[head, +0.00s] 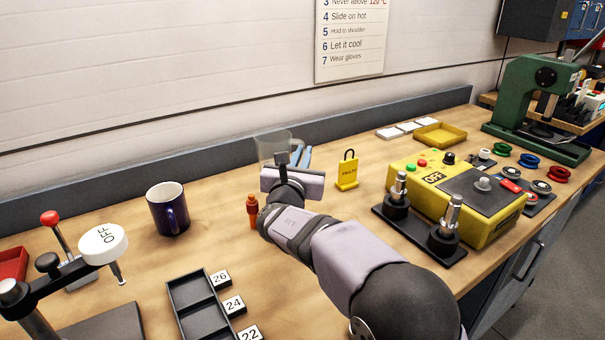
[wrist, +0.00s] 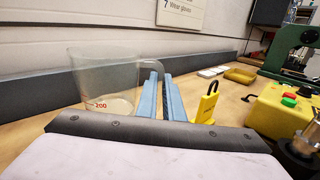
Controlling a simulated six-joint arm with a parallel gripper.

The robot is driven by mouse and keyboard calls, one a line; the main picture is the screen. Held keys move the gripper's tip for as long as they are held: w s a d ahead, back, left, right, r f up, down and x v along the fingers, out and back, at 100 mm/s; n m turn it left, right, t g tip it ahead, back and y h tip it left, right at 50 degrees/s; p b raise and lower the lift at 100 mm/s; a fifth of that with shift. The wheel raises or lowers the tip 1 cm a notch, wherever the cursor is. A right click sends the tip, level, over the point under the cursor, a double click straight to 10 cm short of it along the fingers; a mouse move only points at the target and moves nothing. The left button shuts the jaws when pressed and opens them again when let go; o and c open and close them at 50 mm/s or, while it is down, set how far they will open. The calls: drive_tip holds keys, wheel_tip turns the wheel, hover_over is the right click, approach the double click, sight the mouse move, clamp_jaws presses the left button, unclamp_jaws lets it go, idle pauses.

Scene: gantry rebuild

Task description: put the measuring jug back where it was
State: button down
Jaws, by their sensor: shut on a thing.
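The measuring jug (head: 270,146) is clear plastic and stands upright near the back of the bench, just in front of the grey back rail. In the wrist view the jug (wrist: 104,82) shows a red 200 mark, and its handle is at the right. My gripper (head: 301,156) reaches over the bench from the front right. Its blue fingers (wrist: 163,98) are shut on the jug's handle. The jug's lower part is partly hidden behind my wrist, so I cannot tell whether its base touches the bench.
A yellow padlock-shaped tag (head: 347,170) stands close right of the jug. An orange bottle-like thing (head: 252,211) and a dark blue mug (head: 168,209) stand to the left. A yellow control box (head: 452,196) and yellow tray (head: 440,134) lie right. The bench between mug and back rail is clear.

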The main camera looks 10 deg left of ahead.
drive_tip(key=shift+f, duration=2.4)
drive_tip(key=shift+f+b, duration=0.2)
drive_tip(key=shift+b, duration=0.2)
drive_tip(key=c, duration=1.9)
unclamp_jaws()
drive_tip(key=shift+r+p, duration=0.2)
drive_tip(key=shift+p, duration=0.1)
drive_tip(key=s, duration=0.4)
drive_tip(key=s+b, duration=0.1)
drive_tip(key=s, duration=0.7)
drive_tip(key=shift+d+f+b, duration=0.1)
drive_tip(key=shift+d+b, duration=0.2)
drive_tip(key=shift+b, duration=0.1)
